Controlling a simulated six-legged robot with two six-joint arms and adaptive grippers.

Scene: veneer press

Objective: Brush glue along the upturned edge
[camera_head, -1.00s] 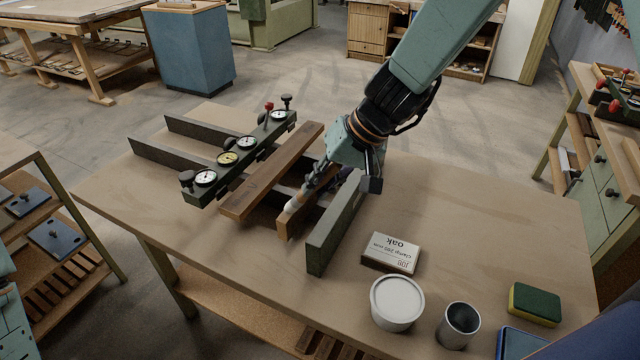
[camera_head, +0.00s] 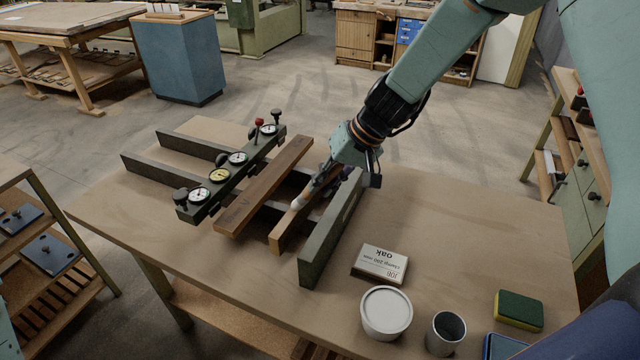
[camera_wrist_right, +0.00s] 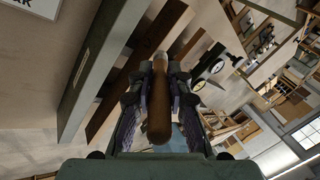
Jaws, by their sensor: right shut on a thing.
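My right gripper (camera_head: 328,178) is shut on a brush and reaches down over the press. The brush's pale tip (camera_head: 298,203) is at the top edge of a narrow wooden board (camera_head: 281,236); whether it touches is too small to tell. In the right wrist view the brown brush handle (camera_wrist_right: 159,105) lies between the fingers. The narrow board stands on edge between a wider wooden board (camera_head: 257,195) and a dark upright rail (camera_head: 318,250). My fingers and wrist hide its far part. No glue is clearly visible on its edge. My left gripper is not in view.
A dark bar with several dials (camera_head: 219,174) crosses dark rails at the left. A lidded white tub (camera_head: 386,312), an empty metal cup (camera_head: 445,332), a labelled box (camera_head: 380,263) and a green-yellow sponge (camera_head: 518,311) stand at the front right. The right-hand tabletop (camera_head: 480,230) is clear.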

